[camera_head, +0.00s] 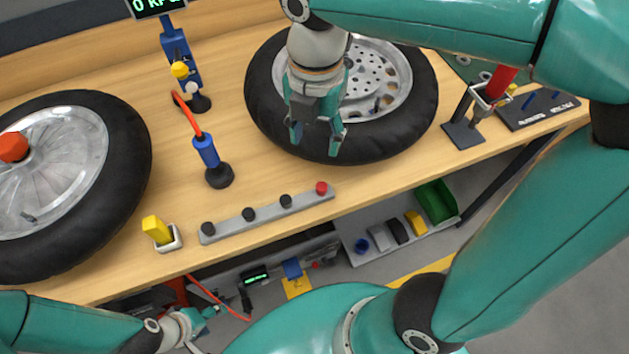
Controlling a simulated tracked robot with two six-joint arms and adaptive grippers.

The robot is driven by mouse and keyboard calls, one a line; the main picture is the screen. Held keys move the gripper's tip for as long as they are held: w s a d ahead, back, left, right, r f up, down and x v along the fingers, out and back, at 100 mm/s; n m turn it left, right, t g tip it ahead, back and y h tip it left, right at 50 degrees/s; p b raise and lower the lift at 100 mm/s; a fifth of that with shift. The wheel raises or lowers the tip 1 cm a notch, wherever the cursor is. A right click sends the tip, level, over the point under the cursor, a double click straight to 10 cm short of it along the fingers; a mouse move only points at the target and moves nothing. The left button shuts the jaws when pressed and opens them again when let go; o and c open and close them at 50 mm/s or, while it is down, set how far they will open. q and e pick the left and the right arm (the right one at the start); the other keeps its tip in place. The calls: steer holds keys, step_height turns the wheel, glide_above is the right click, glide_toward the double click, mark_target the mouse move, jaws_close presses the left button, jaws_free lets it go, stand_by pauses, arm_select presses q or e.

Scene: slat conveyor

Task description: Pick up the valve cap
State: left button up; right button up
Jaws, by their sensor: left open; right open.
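No part is clearly marked as the valve cap. A grey strip (265,216) near the table's front edge carries several small black knobs (248,213) and one red knob (321,188) at its right end; these may be caps. A small dark valve stem (376,104) shows on the right wheel (388,78). My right gripper (318,137) points down over the near side of that wheel's tyre, fingers apart and empty, beyond the strip. My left gripper (203,322) is low at the bottom left, below the table edge, small and partly hidden, holding nothing visible.
A left wheel (70,150) with a red knob lies on the bench. A blue inflator (206,150) with a red hose and a yellow block (156,228) in a holder stand between. A red tool stand (463,133) and dark board (538,108) stand right. A shelf is below.

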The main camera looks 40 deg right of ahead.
mark_target(321, 185)
steer(key=f, duration=0.9)
steer(key=d+f, duration=0.1)
steer(key=f, duration=0.4)
steer(key=shift+s+f, duration=0.25)
steer(key=shift+f, duration=0.1)
steer(key=c, duration=0.8)
